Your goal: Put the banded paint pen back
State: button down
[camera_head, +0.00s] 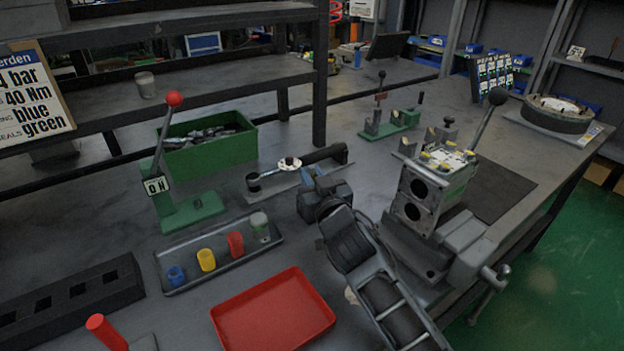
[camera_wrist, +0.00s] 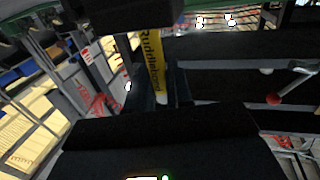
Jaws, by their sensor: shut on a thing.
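My gripper (camera_head: 316,182) is over the middle of the bench, behind the red tray, and is shut. In the wrist view a narrow yellow thing with dark lettering (camera_wrist: 151,60) stands between the dark fingers (camera_wrist: 158,88); I take it to be the paint pen. Its ends are hidden by dark parts of the gripper, and I cannot make out a band on it. In the head view the pen is hidden by my gripper and arm.
A red tray (camera_head: 273,312) lies in front. A black slotted block (camera_head: 75,297) is at left. A lever press (camera_head: 190,210) and green bin (camera_head: 205,145) stand behind the cups. A torque-wrench-like tool (camera_head: 300,170) lies behind my gripper. A valve block (camera_head: 432,190) sits clamped at right.

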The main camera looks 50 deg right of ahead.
jog(key=shift+f, duration=0.15)
jog(key=c, duration=1)
grip_release()
jog(key=shift+b+v, duration=1.1)
jog(key=shift+v, duration=2.6)
